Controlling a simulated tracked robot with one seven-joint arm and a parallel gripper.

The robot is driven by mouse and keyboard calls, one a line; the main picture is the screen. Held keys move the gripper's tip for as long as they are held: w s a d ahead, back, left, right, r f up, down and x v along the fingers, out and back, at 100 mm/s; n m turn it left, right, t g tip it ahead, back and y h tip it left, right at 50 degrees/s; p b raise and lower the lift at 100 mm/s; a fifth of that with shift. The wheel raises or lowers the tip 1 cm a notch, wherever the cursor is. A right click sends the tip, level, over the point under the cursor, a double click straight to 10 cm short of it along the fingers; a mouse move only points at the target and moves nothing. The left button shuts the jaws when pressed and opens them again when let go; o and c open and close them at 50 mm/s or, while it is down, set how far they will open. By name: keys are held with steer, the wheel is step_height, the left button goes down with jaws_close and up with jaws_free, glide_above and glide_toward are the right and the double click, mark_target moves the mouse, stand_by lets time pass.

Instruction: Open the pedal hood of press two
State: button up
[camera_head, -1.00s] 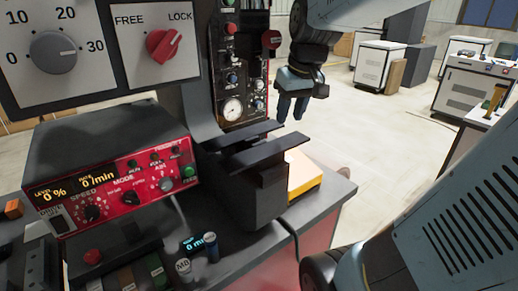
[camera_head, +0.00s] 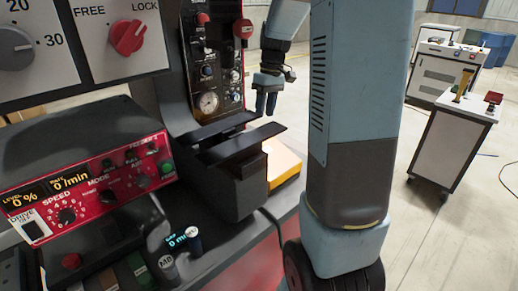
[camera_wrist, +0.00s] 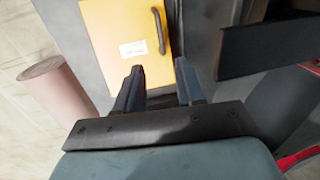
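A yellow cover (camera_wrist: 118,58) with a dark bar handle (camera_wrist: 159,30) and a small white label (camera_wrist: 132,48) shows in the wrist view, beyond my fingers. I take it for the pedal hood, but cannot read the label. My gripper (camera_wrist: 160,82) is open and empty there, its two fingers apart, with the handle ahead of them and not between them. In the head view my gripper (camera_head: 266,100) hangs fingers down just beyond the dark feeder rails. A yellow surface (camera_head: 283,160) shows behind the dark block there; whether it is the same cover I cannot tell.
The dark rails (camera_head: 236,146) on their block stand close to my gripper. A red control box (camera_head: 85,190) and a FREE/LOCK switch (camera_head: 128,37) are at left. A brownish cylinder (camera_wrist: 58,84) stands left in the wrist view. A white cabinet (camera_head: 450,140) stands right on open floor.

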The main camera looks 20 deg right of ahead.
steer(key=f, duration=0.4)
steer(key=a+f, duration=0.1)
steer(key=f, duration=0.4)
steer(key=s+a+f, duration=0.1)
steer(key=f, duration=0.3)
steer(key=shift+a+f, duration=0.25)
steer(key=shift+f, duration=0.05)
steer(key=shift+c, duration=0.4)
jaws_close()
